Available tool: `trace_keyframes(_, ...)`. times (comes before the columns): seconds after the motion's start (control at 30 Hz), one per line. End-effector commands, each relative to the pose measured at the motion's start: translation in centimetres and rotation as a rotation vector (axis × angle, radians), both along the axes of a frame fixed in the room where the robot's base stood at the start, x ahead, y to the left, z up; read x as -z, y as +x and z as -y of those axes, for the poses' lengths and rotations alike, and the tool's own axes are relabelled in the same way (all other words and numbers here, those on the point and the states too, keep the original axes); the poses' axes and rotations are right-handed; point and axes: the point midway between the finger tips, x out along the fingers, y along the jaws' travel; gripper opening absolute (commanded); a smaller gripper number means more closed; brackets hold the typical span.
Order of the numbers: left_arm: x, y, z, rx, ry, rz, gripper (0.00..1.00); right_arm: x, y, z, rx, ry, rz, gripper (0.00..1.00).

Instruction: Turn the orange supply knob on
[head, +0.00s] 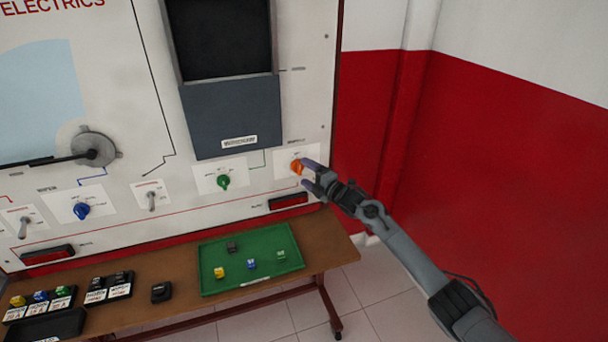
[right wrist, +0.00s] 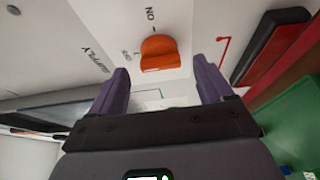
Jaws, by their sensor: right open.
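The orange supply knob (head: 296,167) sits on a white label plate at the lower right of the upright panel. My right gripper (head: 307,174) is at the knob in the head view, its fingers at the knob's right side. In the right wrist view the orange knob (right wrist: 160,53) is ahead of the open fingers (right wrist: 163,88), roughly centred between them, and no contact shows. The words SUPPLY and ON are printed on the plate near it. My left gripper is not in view.
A green knob (head: 223,182), a blue knob (head: 81,210) and toggle switches are on the panel to the left. A red display (head: 288,201) is just below the orange knob. A bench with a green tray (head: 213,247) of small blocks stands beneath. A red-and-white wall is at right.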

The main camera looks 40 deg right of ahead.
Motion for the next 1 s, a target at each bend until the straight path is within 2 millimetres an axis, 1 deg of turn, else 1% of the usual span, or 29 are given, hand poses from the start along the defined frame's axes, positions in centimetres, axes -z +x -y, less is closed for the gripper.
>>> trace_keyframes(0.1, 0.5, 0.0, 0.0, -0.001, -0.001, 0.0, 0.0, 0.1, 1.1, 0.0, 0.001, 0.002, 0.002, 0.8)
trace_keyframes(0.3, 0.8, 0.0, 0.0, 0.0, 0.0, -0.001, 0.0, 0.1, 2.0, -0.1, 0.0, 0.001, -0.001, 0.8)
trace_keyframes(0.67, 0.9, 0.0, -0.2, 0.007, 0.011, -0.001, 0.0, 0.0, 2.2, -0.1, 0.0, 0.0, -0.001, 0.8)
trace_keyframes(0.7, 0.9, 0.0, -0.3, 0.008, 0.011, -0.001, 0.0, 0.0, 2.2, -0.1, 0.0, 0.0, -0.001, 0.78)
trace_keyframes(0.97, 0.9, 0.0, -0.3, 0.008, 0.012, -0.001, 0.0, 0.0, 2.2, -0.1, 0.0, 0.0, -0.001, 0.38)
trace_keyframes(1.0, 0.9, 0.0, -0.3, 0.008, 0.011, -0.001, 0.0, 0.0, 2.2, -0.1, 0.0, 0.0, -0.001, 0.32)
